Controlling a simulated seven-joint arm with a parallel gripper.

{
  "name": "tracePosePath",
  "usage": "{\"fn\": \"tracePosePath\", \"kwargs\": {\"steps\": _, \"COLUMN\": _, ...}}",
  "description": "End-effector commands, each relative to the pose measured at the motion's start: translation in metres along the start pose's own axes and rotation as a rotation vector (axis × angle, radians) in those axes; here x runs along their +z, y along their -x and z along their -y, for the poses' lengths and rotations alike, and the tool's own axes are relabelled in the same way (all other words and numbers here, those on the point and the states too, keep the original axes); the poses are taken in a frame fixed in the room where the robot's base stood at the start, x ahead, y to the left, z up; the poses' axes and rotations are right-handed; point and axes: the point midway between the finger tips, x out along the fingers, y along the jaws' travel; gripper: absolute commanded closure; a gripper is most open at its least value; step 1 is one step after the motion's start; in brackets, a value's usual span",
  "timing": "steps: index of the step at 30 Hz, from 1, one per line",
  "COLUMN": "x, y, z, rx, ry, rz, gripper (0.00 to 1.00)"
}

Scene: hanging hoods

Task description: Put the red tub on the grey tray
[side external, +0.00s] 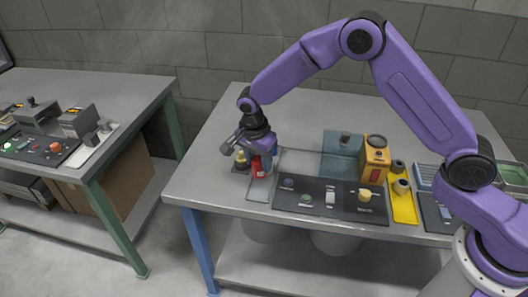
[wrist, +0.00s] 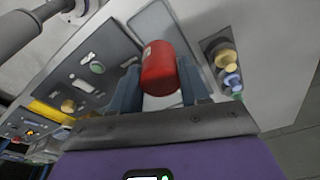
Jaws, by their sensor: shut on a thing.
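The red tub (side external: 258,167) is between the fingers of my gripper (side external: 264,153), which is shut on it, at the left part of the table. In the wrist view the red tub (wrist: 160,66) shows between the two blue-grey fingers of my gripper (wrist: 160,85). The grey tray (side external: 258,193) lies flat under and around the tub; its pale surface also shows in the wrist view (wrist: 150,22). The tub is over the tray, but whether its base touches it I cannot tell. My fingers hide part of the tub.
A dark control panel (side external: 318,205) with knobs lies right of the tray. A small dark stand with a yellow knob (side external: 241,157) is close on the left. An orange box (side external: 375,160) and a yellow tray (side external: 404,210) stand further right. The table's back middle is clear.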

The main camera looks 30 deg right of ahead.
Motion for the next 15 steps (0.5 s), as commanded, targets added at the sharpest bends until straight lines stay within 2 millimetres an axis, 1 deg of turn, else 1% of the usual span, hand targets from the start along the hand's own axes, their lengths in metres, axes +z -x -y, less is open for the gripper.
{"fn": "tracePosePath", "kwargs": {"steps": 9, "x": 0.004, "y": -0.032, "z": -0.001, "rx": 0.002, "ry": 0.001, "rz": -0.001, "gripper": 0.88}}
{"fn": "tracePosePath", "kwargs": {"steps": 15, "x": 0.007, "y": -0.048, "z": -0.001, "rx": 0.001, "ry": 0.0, "rz": 0.0, "gripper": 0.88}}
